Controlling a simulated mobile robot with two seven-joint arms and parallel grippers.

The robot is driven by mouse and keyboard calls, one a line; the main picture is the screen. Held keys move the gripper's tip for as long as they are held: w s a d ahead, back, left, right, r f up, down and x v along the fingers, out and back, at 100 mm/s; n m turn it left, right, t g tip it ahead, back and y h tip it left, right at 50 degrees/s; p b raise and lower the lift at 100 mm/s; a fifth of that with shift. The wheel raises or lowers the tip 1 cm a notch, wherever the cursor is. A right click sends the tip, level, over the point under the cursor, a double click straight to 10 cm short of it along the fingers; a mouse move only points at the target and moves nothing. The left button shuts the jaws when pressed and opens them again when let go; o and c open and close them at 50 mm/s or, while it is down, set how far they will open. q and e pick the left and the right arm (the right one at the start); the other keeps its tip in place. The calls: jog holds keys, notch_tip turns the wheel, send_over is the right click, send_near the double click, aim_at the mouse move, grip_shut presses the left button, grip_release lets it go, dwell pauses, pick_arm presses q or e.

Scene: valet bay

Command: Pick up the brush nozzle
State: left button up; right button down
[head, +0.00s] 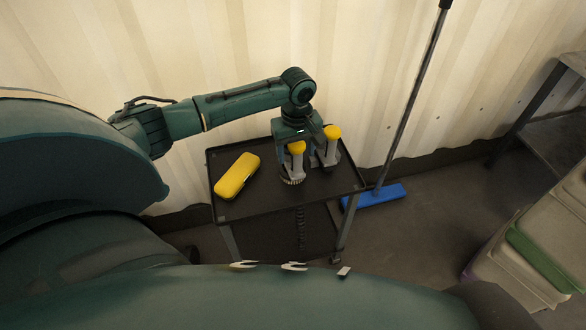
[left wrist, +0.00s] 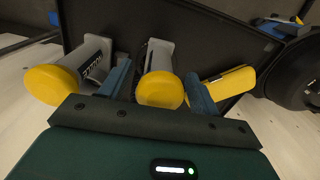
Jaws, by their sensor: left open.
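The brush nozzle (head: 296,163) stands upright on the dark cart, grey with a yellow round cap and bristles at its base. A second grey nozzle with a yellow cap (head: 331,148) stands close to its right. My left gripper (head: 302,143) is over the cart at the nozzles, pointing down. In the left wrist view, the open fingers of the left gripper (left wrist: 158,74) lie either side of the brush nozzle (left wrist: 160,88), apparently without closing on it. The second nozzle (left wrist: 70,78), with lettering, is outside the left finger there. My right gripper is not in view.
A yellow case (head: 237,176) lies on the left of the cart top (head: 270,200); it also shows in the wrist view (left wrist: 228,84). A blue broom (head: 375,196) leans on the corrugated wall behind the cart. Stacked bins (head: 530,250) stand at the right.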

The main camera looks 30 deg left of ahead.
pick_arm(q)
notch_tip(320, 180, down, 2)
jog(key=shift+r, duration=0.1)
jog(key=c, duration=1)
notch_tip(320, 180, up, 10)
jog(key=shift+p, duration=0.95)
